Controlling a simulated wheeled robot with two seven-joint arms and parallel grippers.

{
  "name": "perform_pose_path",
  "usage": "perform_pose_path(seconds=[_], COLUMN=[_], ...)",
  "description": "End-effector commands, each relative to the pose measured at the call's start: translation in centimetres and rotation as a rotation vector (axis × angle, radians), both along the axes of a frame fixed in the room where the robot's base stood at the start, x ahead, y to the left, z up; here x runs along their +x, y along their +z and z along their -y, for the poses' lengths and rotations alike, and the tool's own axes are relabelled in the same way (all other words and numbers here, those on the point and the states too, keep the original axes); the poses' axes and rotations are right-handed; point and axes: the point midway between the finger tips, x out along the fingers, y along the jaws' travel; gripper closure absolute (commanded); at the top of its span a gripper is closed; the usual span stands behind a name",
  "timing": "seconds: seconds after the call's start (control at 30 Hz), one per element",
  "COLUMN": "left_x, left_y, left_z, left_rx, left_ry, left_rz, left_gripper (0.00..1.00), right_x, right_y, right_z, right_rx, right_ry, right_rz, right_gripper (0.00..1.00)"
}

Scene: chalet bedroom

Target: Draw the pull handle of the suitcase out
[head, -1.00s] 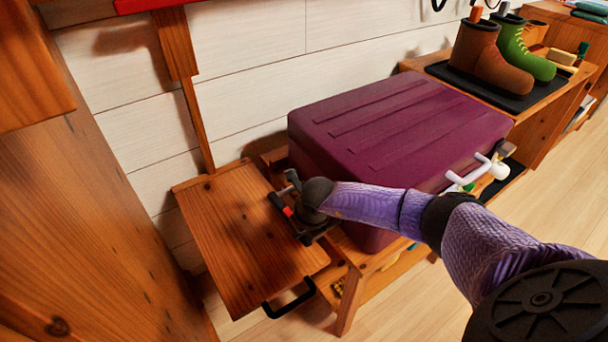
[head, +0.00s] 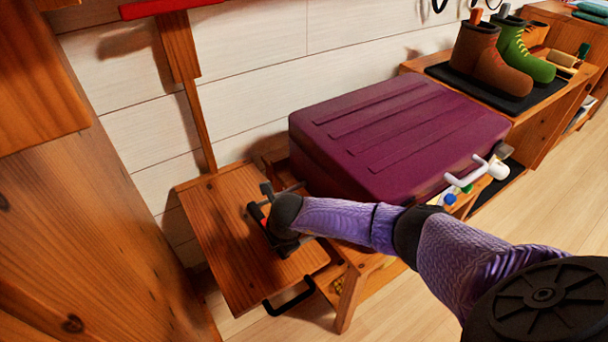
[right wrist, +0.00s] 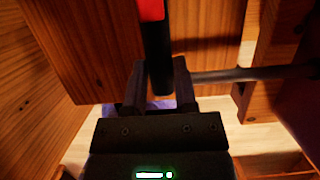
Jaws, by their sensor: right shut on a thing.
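The purple suitcase (head: 400,130) lies flat on a wooden bench. Its pull handle (head: 266,189) stands out from its left end, over a wooden board. A thin grey rod (head: 294,187) joins it to the case. My right gripper (head: 270,215) is at the handle, left of the suitcase. In the right wrist view the gripper (right wrist: 160,78) is shut on the handle's dark bar (right wrist: 158,50), which has a red part. A grey rod (right wrist: 245,73) runs off to the right there. My wrist hides part of the handle in the head view. My left gripper is not in view.
The wooden board (head: 225,240) with a black bar handle (head: 290,299) lies below my right gripper. A wooden post (head: 198,120) rises behind it. A wooden panel (head: 80,220) stands at left. Boots (head: 478,58) sit on a black mat at back right.

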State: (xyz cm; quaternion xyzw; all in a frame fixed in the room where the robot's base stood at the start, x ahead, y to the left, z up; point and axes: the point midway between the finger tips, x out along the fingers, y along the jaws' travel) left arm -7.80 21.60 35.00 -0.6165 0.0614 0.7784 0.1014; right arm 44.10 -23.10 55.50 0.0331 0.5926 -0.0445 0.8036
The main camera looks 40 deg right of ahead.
Motion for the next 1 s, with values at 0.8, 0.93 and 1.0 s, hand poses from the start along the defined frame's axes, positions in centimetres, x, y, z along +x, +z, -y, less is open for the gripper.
perform_pose_path(seconds=[0.8,0.93,1.0], left_x=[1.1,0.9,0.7], left_y=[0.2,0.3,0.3], left_z=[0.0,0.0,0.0], left_rx=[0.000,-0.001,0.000], left_ry=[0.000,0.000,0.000], left_rz=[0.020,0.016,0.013], left_gripper=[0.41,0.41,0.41], right_x=[0.4,0.5,0.6], right_y=[-0.1,-0.1,-0.1], right_z=[-5.0,-5.7,-6.2], right_rx=[0.001,0.001,0.001], right_ry=[0.001,0.002,0.002], right_rz=[-0.003,-0.004,-0.004], right_gripper=[1.00,1.00,1.00])
